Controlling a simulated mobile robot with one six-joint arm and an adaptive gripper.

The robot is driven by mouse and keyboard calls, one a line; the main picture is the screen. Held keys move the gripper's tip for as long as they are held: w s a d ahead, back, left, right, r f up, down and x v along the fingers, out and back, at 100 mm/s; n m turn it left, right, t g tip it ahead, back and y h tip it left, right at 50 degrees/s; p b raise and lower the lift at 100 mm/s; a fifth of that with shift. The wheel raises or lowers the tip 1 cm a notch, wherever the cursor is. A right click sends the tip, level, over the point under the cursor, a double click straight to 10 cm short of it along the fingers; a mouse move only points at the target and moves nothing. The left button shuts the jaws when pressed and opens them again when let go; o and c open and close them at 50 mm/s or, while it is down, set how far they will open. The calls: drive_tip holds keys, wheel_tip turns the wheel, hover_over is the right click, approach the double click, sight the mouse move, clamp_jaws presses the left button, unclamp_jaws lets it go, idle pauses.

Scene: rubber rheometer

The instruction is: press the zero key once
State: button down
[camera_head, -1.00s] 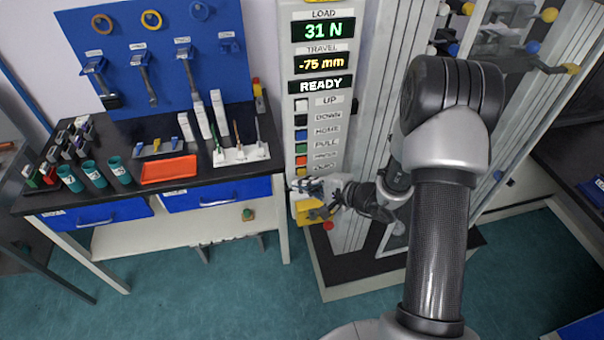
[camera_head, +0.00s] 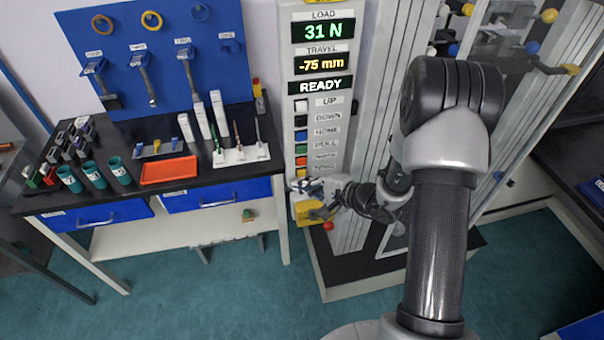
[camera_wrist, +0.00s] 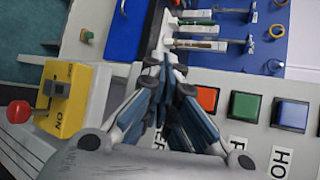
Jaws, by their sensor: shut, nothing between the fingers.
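The zero key (camera_head: 301,172) is the lowest, yellow key in the column on the machine's front panel. Its small label beside it is blurred. My gripper (camera_head: 304,185) is shut and empty, with its fingertips at the panel just below that key in the head view. In the wrist view my gripper (camera_wrist: 165,68) covers the place beside the red-orange key (camera_wrist: 207,98), and the zero key is hidden there. I cannot tell whether the fingertips touch the panel. The load display (camera_head: 323,31) reads 31 N, the travel display (camera_head: 320,64) -75 mm, and the status display (camera_head: 320,86) READY.
Above are the green key (camera_head: 301,148), blue key (camera_head: 301,135), black key and white key. A yellow box (camera_wrist: 70,98) with a grey switch and a red knob (camera_wrist: 18,111) sit close to my gripper. A black bench (camera_head: 100,195) with tools stands left.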

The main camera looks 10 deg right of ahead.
drive_tip(key=shift+w, duration=0.15)
drive_tip(key=shift+w+b, duration=0.3)
drive_tip(key=shift+b, duration=0.2)
drive_tip(key=shift+w+b, duration=0.3)
drive_tip(key=shift+w, duration=0.15)
idle(0.7)
drive_tip(key=shift+s, duration=0.15)
drive_tip(key=shift+s+b, duration=0.5)
drive_tip(key=shift+s, duration=0.2)
drive_tip(key=s+b, duration=0.2)
drive_tip(key=s, duration=0.3)
idle(0.4)
idle(0.6)
